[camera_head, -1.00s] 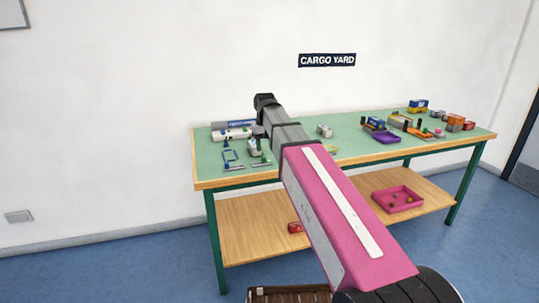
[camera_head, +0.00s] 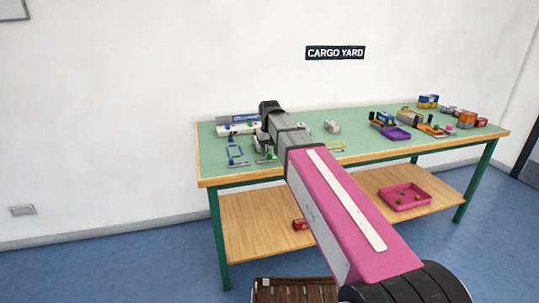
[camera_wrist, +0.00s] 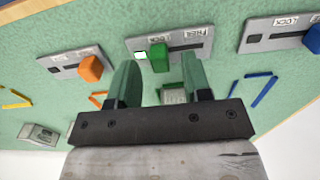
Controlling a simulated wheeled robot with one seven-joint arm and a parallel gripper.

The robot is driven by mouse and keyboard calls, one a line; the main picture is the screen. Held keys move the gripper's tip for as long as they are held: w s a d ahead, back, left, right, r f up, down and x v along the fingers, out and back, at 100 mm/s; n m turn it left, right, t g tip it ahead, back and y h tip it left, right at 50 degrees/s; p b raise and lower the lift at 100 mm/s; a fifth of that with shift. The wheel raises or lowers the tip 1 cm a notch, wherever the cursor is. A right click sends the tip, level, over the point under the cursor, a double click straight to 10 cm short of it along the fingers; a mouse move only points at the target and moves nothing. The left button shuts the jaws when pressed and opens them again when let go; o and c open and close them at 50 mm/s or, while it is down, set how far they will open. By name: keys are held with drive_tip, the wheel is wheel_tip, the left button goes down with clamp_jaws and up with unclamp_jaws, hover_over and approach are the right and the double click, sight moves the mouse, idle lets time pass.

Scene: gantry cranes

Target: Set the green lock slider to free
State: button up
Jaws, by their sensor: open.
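The green lock slider (camera_wrist: 159,57) shows in the wrist view, on a grey plate (camera_wrist: 203,47) with a dark slot and LOCK and FREE labels. It stands at the left end of the slot, by the LOCK label and a small lit square; FREE is toward the right. My gripper (camera_wrist: 160,70) is open, its two fingers apart on either side of the slider in the picture. I cannot tell whether they touch it. In the head view a small green spot (camera_head: 271,154) shows beside my arm, which hides much of the gripper.
Similar plates with an orange slider (camera_wrist: 91,68) and a blue slider (camera_wrist: 313,39) flank the green one. The green-topped table (camera_head: 350,150) carries several toy vehicles and a purple tray (camera_head: 397,133) at its right. A pink tray (camera_head: 404,198) is on the lower shelf.

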sight(259, 161)
drive_tip(key=shift+f, duration=0.75)
clamp_jaws()
drive_tip(key=shift+s+a, duration=0.2)
drive_tip(key=shift+a, duration=0.5)
drive_tip(key=shift+s+a, duration=0.2)
drive_tip(key=shift+a, duration=0.5)
drive_tip(key=shift+s+a, duration=0.2)
drive_tip(key=shift+a, duration=0.5)
unclamp_jaws()
drive_tip(key=shift+a, duration=0.1)
